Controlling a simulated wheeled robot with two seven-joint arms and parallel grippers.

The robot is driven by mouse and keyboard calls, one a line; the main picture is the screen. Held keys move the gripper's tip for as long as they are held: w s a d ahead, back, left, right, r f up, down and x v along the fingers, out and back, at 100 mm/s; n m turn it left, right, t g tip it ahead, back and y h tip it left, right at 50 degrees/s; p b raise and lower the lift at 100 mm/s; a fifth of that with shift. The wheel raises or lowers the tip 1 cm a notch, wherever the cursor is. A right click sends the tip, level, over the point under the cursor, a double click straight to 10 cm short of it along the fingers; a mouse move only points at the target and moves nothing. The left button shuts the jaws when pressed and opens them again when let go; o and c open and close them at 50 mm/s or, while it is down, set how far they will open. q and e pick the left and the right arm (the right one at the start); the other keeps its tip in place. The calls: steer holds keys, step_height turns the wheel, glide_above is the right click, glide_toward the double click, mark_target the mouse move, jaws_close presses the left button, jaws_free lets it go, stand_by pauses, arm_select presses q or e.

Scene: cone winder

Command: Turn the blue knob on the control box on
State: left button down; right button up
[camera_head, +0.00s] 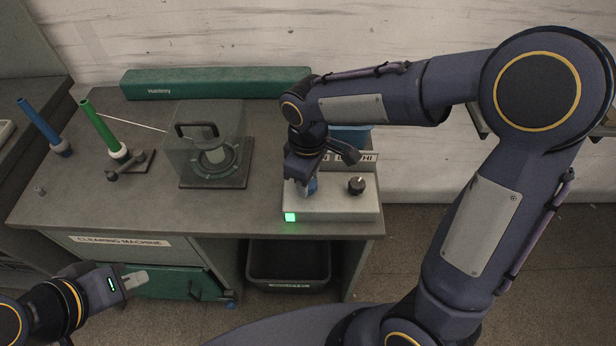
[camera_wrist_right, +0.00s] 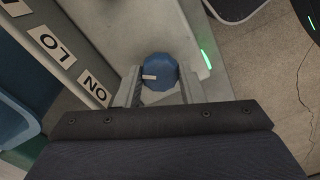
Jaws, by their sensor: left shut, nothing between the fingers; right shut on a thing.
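The control box (camera_head: 335,206) is a pale box on the right end of the grey worktop. Its blue knob (camera_head: 312,186) is mostly hidden under my right gripper (camera_head: 306,182) in the head view. In the right wrist view the blue knob (camera_wrist_right: 160,72) sits between the two fingers of my right gripper (camera_wrist_right: 158,88), which is shut on it. A white mark on the knob points left in that view. A black knob (camera_head: 356,185) stands to the right on the same box. My left gripper (camera_head: 136,281) is shut and empty, low at the left, away from the box.
A lit green lamp (camera_head: 290,217) is at the box's front left corner; it also shows in the right wrist view (camera_wrist_right: 207,59). A label plate (camera_wrist_right: 72,60) reading ON and LO stands beside the knob. A clear cover with a black handle (camera_head: 207,146) stands left of the box. A black bin (camera_head: 289,264) is below.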

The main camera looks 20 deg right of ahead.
stand_by(0.4)
steer(key=o, duration=1)
steer(key=shift+r, duration=0.15)
step_height(320, 180, up, 8)
steer(key=shift+f+p, duration=0.2)
steer(key=shift+p, duration=0.1)
steer(key=s+d+m+t+y, duration=0.2)
steer(key=s+d+m, duration=0.2)
steer(key=s, duration=0.4)
steer(key=s+d+r+m+t+y+p, duration=0.1)
steer(key=s+d+m+t, duration=0.2)
steer(key=s+d+m, duration=0.2)
steer(key=s+m, duration=0.2)
steer(key=s, duration=0.1)
steer(key=shift+s+r+t+y, duration=0.2)
steer(key=shift+t+y, duration=0.1)
steer(key=shift+y, duration=0.1)
